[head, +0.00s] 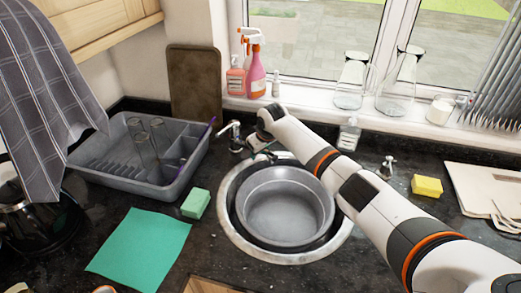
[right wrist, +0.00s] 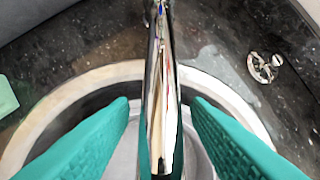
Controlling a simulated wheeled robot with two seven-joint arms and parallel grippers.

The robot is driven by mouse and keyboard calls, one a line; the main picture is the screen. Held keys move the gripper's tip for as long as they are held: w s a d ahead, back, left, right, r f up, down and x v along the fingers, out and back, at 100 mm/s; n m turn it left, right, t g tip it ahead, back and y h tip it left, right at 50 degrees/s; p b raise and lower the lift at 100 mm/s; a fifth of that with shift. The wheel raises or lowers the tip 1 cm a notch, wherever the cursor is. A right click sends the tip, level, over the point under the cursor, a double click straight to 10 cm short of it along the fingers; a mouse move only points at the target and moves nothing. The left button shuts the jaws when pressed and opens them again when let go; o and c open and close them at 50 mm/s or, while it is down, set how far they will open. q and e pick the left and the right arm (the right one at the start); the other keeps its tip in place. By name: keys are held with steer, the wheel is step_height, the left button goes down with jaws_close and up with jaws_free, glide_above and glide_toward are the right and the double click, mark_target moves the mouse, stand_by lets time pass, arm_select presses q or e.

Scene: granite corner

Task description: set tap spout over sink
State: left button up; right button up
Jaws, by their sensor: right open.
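The tap spout (right wrist: 161,60) is a long shiny metal bar seen end to end in the right wrist view. It passes between the teal fingers of my right gripper (right wrist: 160,103), which is open, with a gap showing on each side of the spout. The sink (head: 232,232) is round with a pale metal rim, and the rim shows beneath the spout in the wrist view (right wrist: 75,82). In the head view my right arm reaches to the back of the sink and largely hides the spout and the fingers. My left gripper is not in view.
A grey round pan (head: 287,212) sits inside the sink. A dish rack (head: 150,190) with glasses stands left, near a green sponge (head: 195,203) and a teal cloth (head: 140,246). A soap pump (head: 349,134) and a yellow sponge (head: 427,186) lie right. Spray bottles (head: 255,75) stand on the sill.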

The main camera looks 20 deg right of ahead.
steer(key=shift+r, duration=0.1)
steer(key=b+v, duration=0.1)
steer(key=v, duration=1)
steer(key=shift+s+r+b, duration=0.2)
steer(key=shift+r+b, duration=0.15)
steer(key=shift+b, duration=0.05)
steer(key=shift+r, duration=0.1)
